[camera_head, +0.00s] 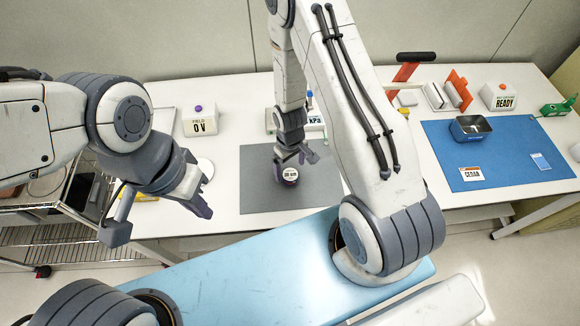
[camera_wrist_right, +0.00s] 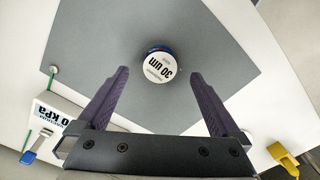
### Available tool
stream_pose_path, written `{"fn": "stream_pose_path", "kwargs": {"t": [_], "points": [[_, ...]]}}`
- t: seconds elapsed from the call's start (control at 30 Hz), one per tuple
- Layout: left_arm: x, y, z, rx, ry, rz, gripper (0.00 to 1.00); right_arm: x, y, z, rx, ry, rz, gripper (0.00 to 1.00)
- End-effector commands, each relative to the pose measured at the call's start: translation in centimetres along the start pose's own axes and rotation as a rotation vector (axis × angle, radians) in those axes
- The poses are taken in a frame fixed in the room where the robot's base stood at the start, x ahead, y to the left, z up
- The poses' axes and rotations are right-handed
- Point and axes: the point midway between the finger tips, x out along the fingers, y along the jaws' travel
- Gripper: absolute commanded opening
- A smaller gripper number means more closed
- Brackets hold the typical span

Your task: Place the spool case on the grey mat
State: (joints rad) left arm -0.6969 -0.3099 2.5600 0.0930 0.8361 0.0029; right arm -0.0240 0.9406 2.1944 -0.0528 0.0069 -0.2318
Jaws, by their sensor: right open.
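The spool case (camera_head: 290,174) is a small round case with a white lid reading "30 um" and a dark side. It sits lid up on the grey mat (camera_head: 258,195), near the mat's middle. In the right wrist view the case (camera_wrist_right: 160,68) lies between and slightly beyond the fingertips, with a gap on each side. My right gripper (camera_head: 293,158) is open and empty just above and behind the case. My left gripper (camera_head: 203,187) is off the mat's left side, with its fingers apart and nothing seen between them.
A blue mat (camera_head: 500,165) on the right holds a dark metal tray (camera_head: 470,128) and a "CEDAR" card (camera_head: 471,174). A "FIELD 0 V" box (camera_head: 200,122) stands at the back left. A kPa gauge box (camera_wrist_right: 57,120) is behind the grey mat.

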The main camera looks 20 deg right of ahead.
Motion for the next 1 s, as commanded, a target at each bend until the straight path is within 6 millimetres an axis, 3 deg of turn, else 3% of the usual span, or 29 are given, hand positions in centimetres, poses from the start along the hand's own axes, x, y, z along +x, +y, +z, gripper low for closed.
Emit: {"fn": "stream_pose_path", "kwargs": {"t": [0.03,0.1,0.2,0.57,0.67,0.77,0.87,1.0], "points": [[-1.0,0.1,-0.1,0.000,0.001,0.000,0.00,-1.7,0.0,-0.1,0.002,0.004,0.001,1.00],[-1.0,0.1,-0.1,0.001,0.000,0.000,0.00,-3.3,0.0,-0.1,0.001,0.006,0.000,1.00],[0.0,0.0,0.0,0.000,0.000,0.000,0.00,-4.4,0.0,-0.2,0.000,0.007,0.001,1.00],[0.4,0.0,0.0,0.000,0.000,0.000,0.00,-8.1,-0.5,-0.2,-0.009,0.006,0.000,1.00],[0.4,0.0,0.0,0.000,0.000,0.000,0.00,-10.8,-2.5,-0.5,-0.038,0.016,0.000,1.00],[0.4,0.0,0.0,0.000,0.000,0.000,0.00,-14.9,-5.9,0.0,-0.087,0.029,-0.004,1.00],[0.4,0.0,0.0,0.000,0.000,0.000,0.00,-19.4,-9.9,1.8,-0.144,0.040,-0.016,1.00],[0.4,0.0,0.0,0.000,0.000,0.000,0.00,-24.4,-14.4,5.9,-0.222,0.048,-0.040,1.00]]}}
